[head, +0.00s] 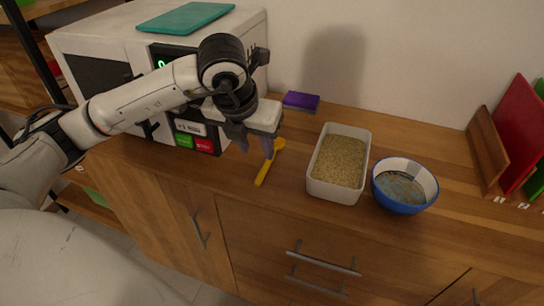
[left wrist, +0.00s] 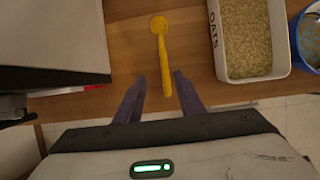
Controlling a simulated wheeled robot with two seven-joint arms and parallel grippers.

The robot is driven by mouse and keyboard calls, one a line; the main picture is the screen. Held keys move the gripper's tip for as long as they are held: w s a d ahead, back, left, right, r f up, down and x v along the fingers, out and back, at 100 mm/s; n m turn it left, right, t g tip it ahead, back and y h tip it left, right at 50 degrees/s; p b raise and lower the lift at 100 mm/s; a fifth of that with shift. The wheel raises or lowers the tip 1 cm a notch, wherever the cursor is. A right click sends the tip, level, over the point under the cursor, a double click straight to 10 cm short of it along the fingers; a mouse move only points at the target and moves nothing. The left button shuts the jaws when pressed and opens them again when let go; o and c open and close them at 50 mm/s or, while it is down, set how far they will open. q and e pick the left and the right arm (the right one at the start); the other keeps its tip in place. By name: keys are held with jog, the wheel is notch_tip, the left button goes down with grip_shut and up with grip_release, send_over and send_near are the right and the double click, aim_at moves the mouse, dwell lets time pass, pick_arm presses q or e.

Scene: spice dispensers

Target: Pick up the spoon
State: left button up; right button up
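A yellow spoon (head: 268,163) lies on the wooden counter between the microwave and the white container. In the left wrist view the spoon (left wrist: 161,50) points away from me, its bowl at the far end and its handle end nearest my fingers. My left gripper (head: 257,147) is over the counter beside the spoon. In the left wrist view its two dark fingers (left wrist: 157,97) are apart, one on each side of the line of the handle, with nothing held between them. I cannot tell the exact height of the fingers above the counter. My right gripper is not in view.
A white container of oats (head: 341,163) stands right of the spoon, with a blue bowl (head: 403,187) beyond it. A white microwave (head: 120,52) is at the left. A purple sponge (head: 300,101) lies by the wall. Boards (head: 514,140) stand at the right. The counter's front edge is close.

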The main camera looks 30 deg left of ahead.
aim_at(266, 163)
pick_arm(q)
jog(key=shift+w+d+p+x, duration=0.1)
jog(key=shift+d+x, duration=0.05)
jog(key=shift+x, duration=1)
jog(key=shift+w+d+p+x, duration=0.1)
jog(key=shift+d+x, duration=0.05)
jog(key=shift+x, duration=1)
jog(key=shift+d+p+x, duration=0.1)
jog(key=shift+d+x, duration=0.05)
jog(key=shift+x, duration=1)
jog(key=shift+r, duration=0.1)
grip_shut()
